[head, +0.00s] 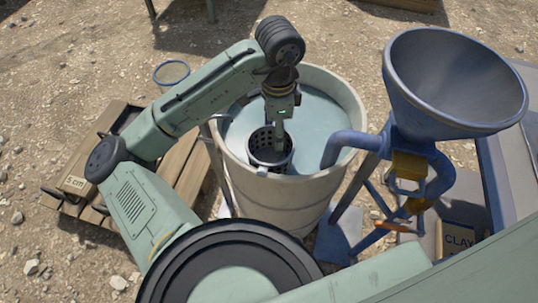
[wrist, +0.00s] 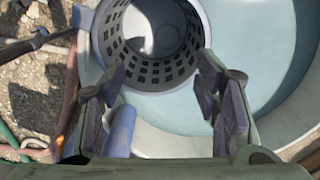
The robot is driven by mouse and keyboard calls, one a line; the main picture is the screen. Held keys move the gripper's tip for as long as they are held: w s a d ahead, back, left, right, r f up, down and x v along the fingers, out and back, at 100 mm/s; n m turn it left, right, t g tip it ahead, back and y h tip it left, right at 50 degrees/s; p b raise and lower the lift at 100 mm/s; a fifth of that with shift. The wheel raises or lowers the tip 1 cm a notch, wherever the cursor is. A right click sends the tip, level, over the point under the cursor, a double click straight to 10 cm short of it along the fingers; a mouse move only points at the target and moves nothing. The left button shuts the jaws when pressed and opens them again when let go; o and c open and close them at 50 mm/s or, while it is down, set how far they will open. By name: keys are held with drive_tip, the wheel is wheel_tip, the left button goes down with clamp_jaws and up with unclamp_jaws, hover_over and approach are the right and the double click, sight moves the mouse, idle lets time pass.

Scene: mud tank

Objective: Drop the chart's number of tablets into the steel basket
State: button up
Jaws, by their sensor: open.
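The steel basket (head: 268,158), dark and perforated, hangs inside the pale round tank (head: 228,152) at its near left side. In the wrist view the basket (wrist: 150,62) opens toward the camera, with a pale patch inside that I cannot make out. My gripper (head: 279,138) points down over the basket. In the wrist view my gripper (wrist: 161,78) has its two fingers well apart, with the basket's rim between and beyond them. No tablet shows between the fingers. I cannot make out tablets or a chart in either view.
A blue-grey funnel (head: 450,85) with a bent pipe (head: 340,150) stands right of the tank, its pipe reaching over the rim. A "CLAY" box (head: 458,240) sits lower right.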

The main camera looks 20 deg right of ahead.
wheel_tip(320, 180, up, 11)
drive_tip(key=shift+f, duration=0.15)
idle(0.4)
